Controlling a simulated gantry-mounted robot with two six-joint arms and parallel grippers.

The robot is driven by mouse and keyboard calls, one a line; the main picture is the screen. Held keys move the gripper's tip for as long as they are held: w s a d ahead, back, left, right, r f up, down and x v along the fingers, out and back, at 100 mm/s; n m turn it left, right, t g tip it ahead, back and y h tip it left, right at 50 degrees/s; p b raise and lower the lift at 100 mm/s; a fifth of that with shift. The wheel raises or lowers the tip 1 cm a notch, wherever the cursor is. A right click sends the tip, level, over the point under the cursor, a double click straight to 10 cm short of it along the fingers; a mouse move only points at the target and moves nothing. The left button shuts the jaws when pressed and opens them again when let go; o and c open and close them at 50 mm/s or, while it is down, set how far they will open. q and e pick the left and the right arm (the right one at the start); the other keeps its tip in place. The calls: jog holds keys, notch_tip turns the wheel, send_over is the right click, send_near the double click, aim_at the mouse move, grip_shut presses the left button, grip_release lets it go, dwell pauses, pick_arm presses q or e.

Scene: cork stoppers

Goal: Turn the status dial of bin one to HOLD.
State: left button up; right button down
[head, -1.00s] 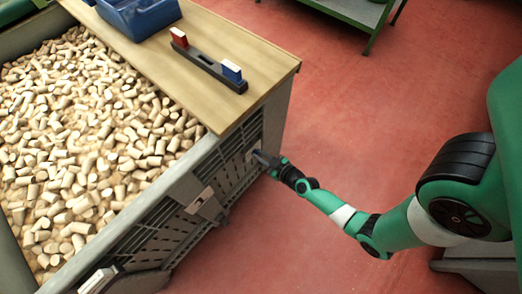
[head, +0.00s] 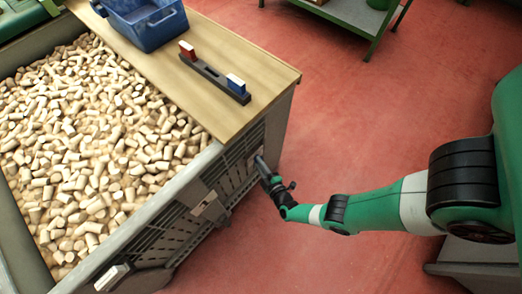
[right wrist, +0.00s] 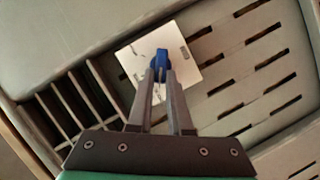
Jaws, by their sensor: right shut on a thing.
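Bin one seems to be the large grey slatted bin (head: 139,222) full of cork stoppers (head: 110,150). A white square plate (right wrist: 183,72) is on its slatted side, with a blue dial knob (right wrist: 160,60) at its middle. My right gripper (head: 260,162) is at this side wall, below the wooden board. In the right wrist view its two fingers (right wrist: 160,80) are shut on the blue knob and cover part of the plate. The plate's markings are too small to read. My left gripper is not in view.
A wooden board (head: 215,100) lies over the bin's far end, with a blue crate (head: 150,28) and a dark bar (head: 212,75) bearing a red and a blue block. A green-framed shelf (head: 345,20) stands behind. The red floor (head: 330,120) is open.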

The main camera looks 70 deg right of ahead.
jog(key=shift+a+f+n, duration=0.1)
jog(key=shift+f+n, duration=0.05)
jog(key=shift+n, duration=0.15)
dwell(0.4)
jog(key=c, duration=0.9)
grip_release()
jog(key=shift+w, duration=0.2)
jog(key=shift+o, duration=0.3)
jog(key=shift+w, duration=0.2)
jog(key=p+v, duration=0.3)
jog(key=v, duration=0.8)
jog(key=shift+s+a+p, duration=0.2)
jog(key=shift+s+p, duration=0.15)
jog(key=shift+p, duration=0.05)
jog(key=shift+w, duration=0.1)
